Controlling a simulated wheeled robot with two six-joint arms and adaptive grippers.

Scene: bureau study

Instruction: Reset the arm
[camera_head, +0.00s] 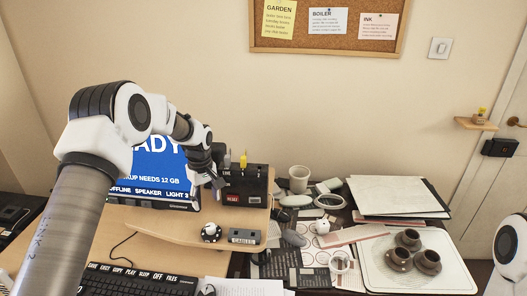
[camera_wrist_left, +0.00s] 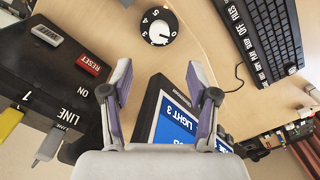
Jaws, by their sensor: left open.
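My left gripper (camera_head: 215,180) is in front of the right edge of the blue screen in the head view. In the left wrist view its two fingers (camera_wrist_left: 158,76) are spread apart with nothing between them. A black box (camera_head: 257,181) stands just right of the gripper, with a red RESET button (camera_head: 233,198) on its front. In the left wrist view the RESET button (camera_wrist_left: 88,63) lies left of the fingers, apart from them. The box's LINE markings and a yellow tab (camera_wrist_left: 11,121) also show there. My right gripper is out of view; only part of that arm shows at the right edge.
A black-and-white numbered dial (camera_head: 211,232) and a grey CABLES block (camera_head: 245,237) sit on the desk shelf. The blue screen (camera_head: 160,165) stands behind my left arm. A keyboard (camera_head: 140,281) lies in front. A tray (camera_head: 455,278) with brown cups is at right.

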